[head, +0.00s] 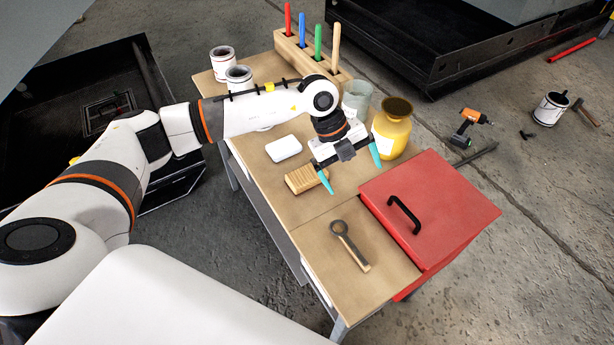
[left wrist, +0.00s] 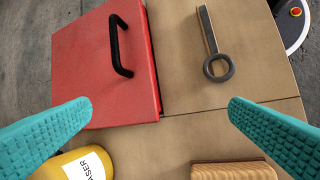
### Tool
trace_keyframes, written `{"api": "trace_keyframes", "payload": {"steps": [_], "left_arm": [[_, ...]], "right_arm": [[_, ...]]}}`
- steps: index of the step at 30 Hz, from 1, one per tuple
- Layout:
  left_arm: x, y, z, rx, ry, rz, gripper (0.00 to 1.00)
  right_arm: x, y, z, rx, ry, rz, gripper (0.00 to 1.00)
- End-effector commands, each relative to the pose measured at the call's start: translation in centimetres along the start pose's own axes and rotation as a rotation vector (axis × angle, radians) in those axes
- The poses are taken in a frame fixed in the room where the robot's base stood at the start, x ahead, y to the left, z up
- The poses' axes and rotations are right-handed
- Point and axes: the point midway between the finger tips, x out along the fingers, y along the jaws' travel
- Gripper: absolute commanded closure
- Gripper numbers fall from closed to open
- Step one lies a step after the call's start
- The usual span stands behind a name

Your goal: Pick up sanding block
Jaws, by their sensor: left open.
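A tan wooden block with a ridged top (head: 306,178), which looks like the sanding block, lies on the workbench (head: 335,196). It shows cut off at the bottom right of the left wrist view (left wrist: 232,172). My left gripper (head: 350,166) is open and empty above the bench, its teal fingers wide apart. In the head view one fingertip is just right of the block. In the left wrist view the open fingers (left wrist: 160,108) have bare bench and the red box edge between them. My right gripper is not in view.
A white rounded block (head: 284,148) lies behind the tan block. A yellow jar (head: 392,130) and grey cup (head: 357,98) stand right of the gripper. A red box (head: 430,205) with black handle and a ring wrench (head: 349,245) are at the front. A pen rack (head: 308,55) stands behind.

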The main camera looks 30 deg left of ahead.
Motion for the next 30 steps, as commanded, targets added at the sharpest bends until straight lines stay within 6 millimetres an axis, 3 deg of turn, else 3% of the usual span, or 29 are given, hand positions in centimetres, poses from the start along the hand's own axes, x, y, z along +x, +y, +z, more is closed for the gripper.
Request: {"api": "trace_keyframes", "payload": {"steps": [1, 3, 6, 9, 18, 26, 30], "left_arm": [[-1.7, -1.3, -2.8, -0.047, 0.097, -0.080, 0.00], [-3.6, -3.0, -5.6, -0.114, 0.206, -0.174, 0.00], [-5.8, -4.7, -8.0, -0.185, 0.309, -0.257, 0.00], [-6.3, -5.7, -9.1, -0.220, 0.355, -0.297, 0.00], [-2.0, -7.4, -10.7, -0.224, 0.360, -0.303, 0.00], [-0.1, -8.0, -11.2, -0.223, 0.358, -0.301, 0.00], [1.9, -8.4, -11.6, -0.222, 0.358, -0.302, 0.00]], "right_arm": [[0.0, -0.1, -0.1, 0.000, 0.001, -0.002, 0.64], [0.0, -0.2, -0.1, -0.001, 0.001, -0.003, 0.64], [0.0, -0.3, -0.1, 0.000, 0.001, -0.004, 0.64], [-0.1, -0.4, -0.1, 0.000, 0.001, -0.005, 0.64], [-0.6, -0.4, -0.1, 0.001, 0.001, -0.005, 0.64], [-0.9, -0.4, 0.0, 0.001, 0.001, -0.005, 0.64], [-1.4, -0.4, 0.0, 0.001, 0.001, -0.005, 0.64]]}}
